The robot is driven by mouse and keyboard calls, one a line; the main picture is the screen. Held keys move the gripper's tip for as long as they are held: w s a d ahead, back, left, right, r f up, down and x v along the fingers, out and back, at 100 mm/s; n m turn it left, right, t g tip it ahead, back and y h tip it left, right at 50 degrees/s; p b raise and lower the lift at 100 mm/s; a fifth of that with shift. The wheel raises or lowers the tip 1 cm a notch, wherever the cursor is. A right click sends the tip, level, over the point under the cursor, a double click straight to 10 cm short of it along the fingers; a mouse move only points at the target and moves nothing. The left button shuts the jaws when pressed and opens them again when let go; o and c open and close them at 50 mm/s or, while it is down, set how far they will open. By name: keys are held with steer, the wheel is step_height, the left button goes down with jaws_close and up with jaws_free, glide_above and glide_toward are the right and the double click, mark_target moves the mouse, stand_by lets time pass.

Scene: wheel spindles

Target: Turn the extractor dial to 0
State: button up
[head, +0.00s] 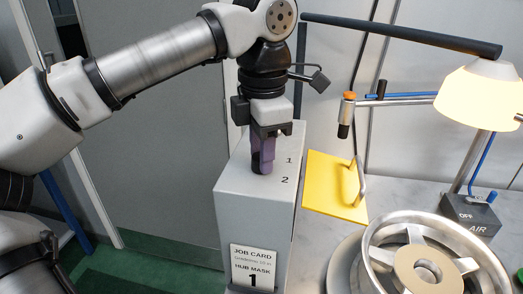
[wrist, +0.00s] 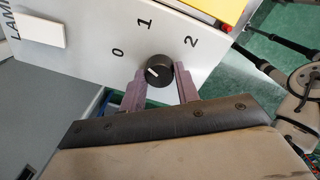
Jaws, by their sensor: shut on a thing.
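The extractor dial (wrist: 158,69) is a round black knob with a short white mark, set in a pale panel (wrist: 92,50) printed 0, 1 and 2. In the wrist view its mark lies on the knob's left part, on the side of the 0; its exact aim is hard to tell. My gripper (wrist: 160,84) has its purple fingers on either side of the knob and is shut on it. In the head view my gripper (head: 263,165) points down onto the top of the grey box (head: 230,205); the fingers mostly hide the dial, with 1 and 2 showing beside them.
A white rocker (wrist: 39,27) by the word LAMP is on the same panel. A job card (head: 253,268) reading HUB MASK 1 is on the box front. To the right are a yellow board (head: 330,185), a spoked wheel (head: 380,240) and a lit lamp (head: 480,95).

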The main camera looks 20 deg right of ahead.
steer(key=shift+n, duration=2.3)
steer(key=o, duration=1)
steer(key=shift+c, duration=0.2)
step_height(320, 180, up, 14)
steer(key=p, duration=0.6)
steer(key=shift+s, duration=0.25)
steer(key=shift+d, duration=0.1)
